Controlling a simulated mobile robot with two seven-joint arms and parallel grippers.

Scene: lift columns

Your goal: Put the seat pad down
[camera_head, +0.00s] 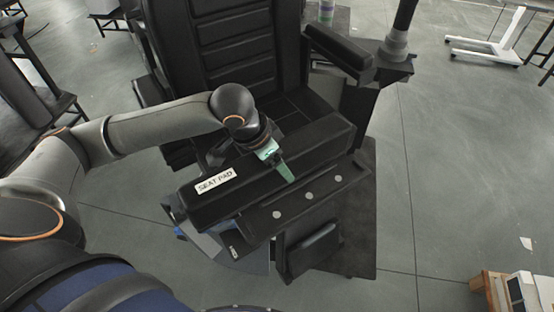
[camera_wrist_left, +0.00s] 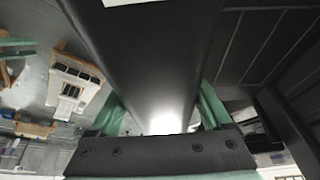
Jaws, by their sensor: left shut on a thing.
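The seat pad (camera_head: 318,142) is a long black padded bar with a white "SEAT PAD" label near its left end. It lies slanted across the front of a large black chair in the head view. My left gripper (camera_head: 284,172) is shut on the seat pad near its middle, coming from above. In the left wrist view the pad (camera_wrist_left: 145,50) runs between the two green fingers of the gripper (camera_wrist_left: 160,118). Whether the pad's underside touches what is below is hidden. My right gripper is in neither view.
The black chair (camera_head: 235,45) has a ribbed backrest and an armrest (camera_head: 338,50) at right. A dark strip with several round light spots (camera_head: 306,196) lies just in front of the pad. A wooden stand (camera_head: 488,290) is at the lower right. Grey floor (camera_head: 460,150) is open at right.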

